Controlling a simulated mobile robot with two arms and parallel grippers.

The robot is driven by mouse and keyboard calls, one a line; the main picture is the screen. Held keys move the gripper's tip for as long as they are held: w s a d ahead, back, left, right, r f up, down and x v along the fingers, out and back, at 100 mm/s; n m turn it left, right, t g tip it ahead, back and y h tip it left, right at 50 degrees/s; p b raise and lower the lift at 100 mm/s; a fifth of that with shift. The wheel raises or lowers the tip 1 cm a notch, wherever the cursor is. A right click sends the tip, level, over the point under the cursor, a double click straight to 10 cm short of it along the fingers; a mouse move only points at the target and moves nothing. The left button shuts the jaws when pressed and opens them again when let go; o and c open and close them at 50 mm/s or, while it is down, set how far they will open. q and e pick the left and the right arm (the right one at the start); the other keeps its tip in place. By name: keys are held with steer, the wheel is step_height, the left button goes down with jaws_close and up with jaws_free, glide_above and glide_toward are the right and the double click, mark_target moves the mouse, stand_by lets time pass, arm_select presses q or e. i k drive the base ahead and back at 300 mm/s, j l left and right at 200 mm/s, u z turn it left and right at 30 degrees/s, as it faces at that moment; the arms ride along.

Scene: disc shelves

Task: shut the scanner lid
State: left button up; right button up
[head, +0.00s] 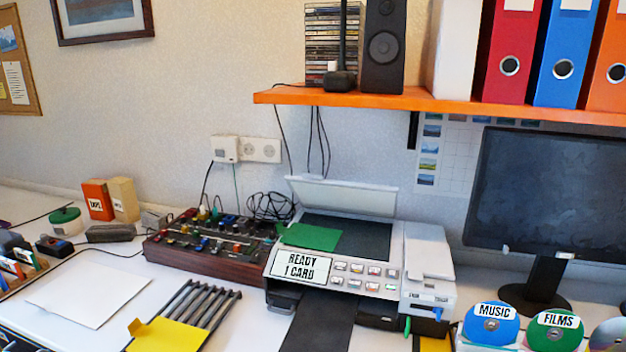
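The white scanner (407,272) stands on the desk right of centre in the head view. Its pale lid (345,195) is open, tilted up along the back edge. The dark scanning bed (372,242) is exposed below it. A label reading "READY 1 CARD" (302,266) is on the front panel beside several small picture buttons. Neither of my grippers is in view.
An orange shelf (400,97) with binders and a speaker hangs above the scanner. A mixer (205,247) with knobs stands left of it, a monitor (545,190) to the right. A black rack (200,305) and labelled discs (491,323) are near the front.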

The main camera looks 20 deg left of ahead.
mark_target(313, 192)
steer(key=j+z, duration=0.35)
steer(key=j, duration=1.25)
